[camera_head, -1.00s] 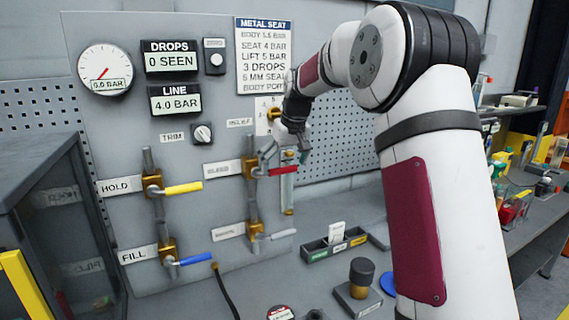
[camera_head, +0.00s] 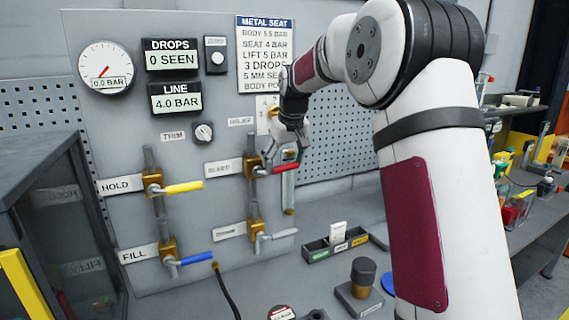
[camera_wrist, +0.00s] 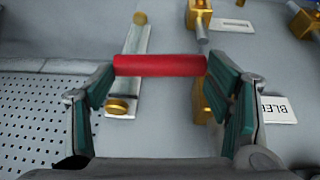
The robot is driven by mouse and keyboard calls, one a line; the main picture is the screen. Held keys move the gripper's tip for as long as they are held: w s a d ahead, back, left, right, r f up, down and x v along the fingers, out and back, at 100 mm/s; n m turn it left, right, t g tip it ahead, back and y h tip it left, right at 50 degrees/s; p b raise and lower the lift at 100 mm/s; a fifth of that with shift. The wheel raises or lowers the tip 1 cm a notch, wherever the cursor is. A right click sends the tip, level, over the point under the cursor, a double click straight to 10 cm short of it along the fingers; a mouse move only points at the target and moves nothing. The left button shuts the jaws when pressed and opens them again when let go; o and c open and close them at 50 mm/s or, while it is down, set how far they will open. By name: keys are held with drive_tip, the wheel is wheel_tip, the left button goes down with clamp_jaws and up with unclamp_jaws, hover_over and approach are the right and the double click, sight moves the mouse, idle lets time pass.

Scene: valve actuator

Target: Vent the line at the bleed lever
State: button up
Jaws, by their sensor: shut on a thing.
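The bleed lever has a red handle (camera_head: 287,168) on a brass valve (camera_head: 250,168), right of the BLEED label (camera_head: 224,167). The handle points right and slightly up. My gripper (camera_head: 285,157) is at this handle, its fingers reaching down from above. In the wrist view the red handle (camera_wrist: 160,66) lies crosswise between the fingertips of my gripper (camera_wrist: 162,74), which are shut on its two ends. The LINE display (camera_head: 175,98) reads 4.0 BAR and the DROPS display (camera_head: 171,55) reads 0 SEEN.
The yellow HOLD lever (camera_head: 184,187) and blue FILL lever (camera_head: 196,258) are at left. A grey-handled lever (camera_head: 277,236) sits below the bleed valve. A compartment tray (camera_head: 318,250) stands on the bench.

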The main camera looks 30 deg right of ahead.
drive_tip(key=a+h+b, duration=0.1)
drive_tip(key=r+h+b, duration=0.1)
drive_tip(key=h, duration=0.1)
drive_tip(key=shift+w+a+r+n+h+b, duration=0.15)
drive_tip(key=shift+a+n+h+b, duration=0.15)
drive_tip(key=shift+a+n, duration=0.1)
drive_tip(key=a+h+b, duration=0.1)
drive_tip(key=r+h+b, duration=0.1)
drive_tip(key=h, duration=0.1)
drive_tip(key=shift+a+r+n, duration=0.2)
drive_tip(key=shift+a+n, duration=0.15)
drive_tip(key=shift+n, duration=0.05)
drive_tip(key=shift+a+r+n+t+h+b, duration=0.2)
drive_tip(key=shift+a+n+t+h+b, duration=0.2)
drive_tip(key=shift+a+h+b, duration=0.75)
drive_tip(key=shift+a+r+n+t+h+b, duration=0.25)
drive_tip(key=shift+a+n+h+b, duration=0.25)
drive_tip(key=shift+h, duration=1.3)
drive_tip(key=shift+a+r+n+t+h+b, duration=0.15)
drive_tip(key=shift+a+n+t+h+b, duration=0.2)
drive_tip(key=shift+a+h+b, duration=0.75)
drive_tip(key=shift+d+h+p, duration=0.2)
drive_tip(key=shift+h+p, duration=0.15)
drive_tip(key=shift+p, duration=0.15)
drive_tip(key=o, duration=1.7)
drive_tip(key=shift+d, duration=0.15)
drive_tip(key=shift+r, duration=0.1)
drive_tip(key=shift+a, duration=0.2)
